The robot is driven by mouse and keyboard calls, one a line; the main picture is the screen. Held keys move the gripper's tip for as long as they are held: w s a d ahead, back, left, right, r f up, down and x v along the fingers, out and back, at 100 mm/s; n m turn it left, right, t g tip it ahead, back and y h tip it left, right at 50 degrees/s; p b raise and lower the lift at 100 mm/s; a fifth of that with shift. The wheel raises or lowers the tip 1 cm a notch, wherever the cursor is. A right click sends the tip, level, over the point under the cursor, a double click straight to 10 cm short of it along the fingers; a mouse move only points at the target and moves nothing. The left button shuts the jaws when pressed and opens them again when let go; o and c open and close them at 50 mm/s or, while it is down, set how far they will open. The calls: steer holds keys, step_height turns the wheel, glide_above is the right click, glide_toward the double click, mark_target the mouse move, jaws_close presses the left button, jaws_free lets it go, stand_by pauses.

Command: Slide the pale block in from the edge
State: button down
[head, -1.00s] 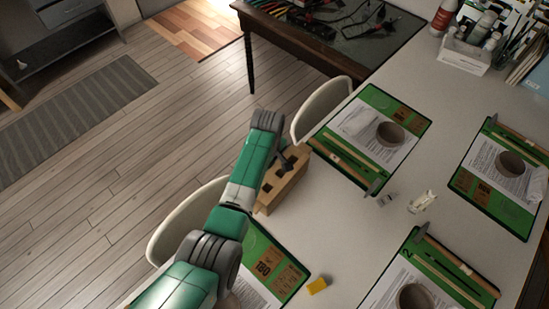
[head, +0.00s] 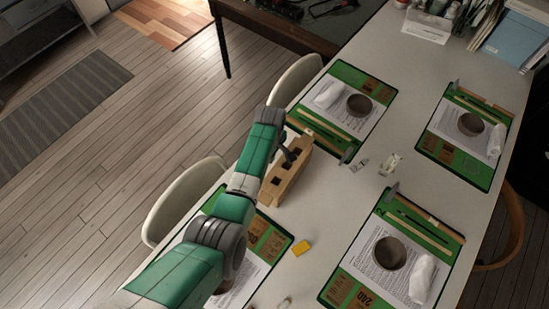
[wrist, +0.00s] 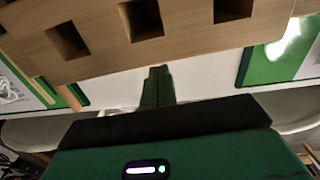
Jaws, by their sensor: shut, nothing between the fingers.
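The pale wooden block (head: 289,184), long and with dark square holes, lies along the table's left edge in the head view, between two green place mats. I cannot tell how far it overhangs. In the wrist view the block (wrist: 190,40) fills the top, with several square holes facing me. My gripper (wrist: 158,72) is shut and empty, its green fingers pointing at the block's lower edge; I cannot tell if they touch it. In the head view my gripper (head: 290,156) is dark and partly hidden at the block's outer side.
A green mat with a bowl (head: 359,105) lies beyond the block, and another mat (head: 270,240) lies nearer, partly behind my arm. A yellow piece (head: 301,248) and small items (head: 390,164) lie on the white table (head: 330,205). White chairs (head: 185,200) stand along the edge.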

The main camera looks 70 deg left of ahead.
steer(key=shift+s+a+f+b, duration=0.2)
steer(key=shift+s+a+b, duration=0.25)
steer(key=shift+s+a, duration=0.5)
step_height(320, 180, up, 10)
steer(key=p, duration=0.3)
steer(key=shift+r, duration=0.2)
steer(key=shift+w, duration=0.15)
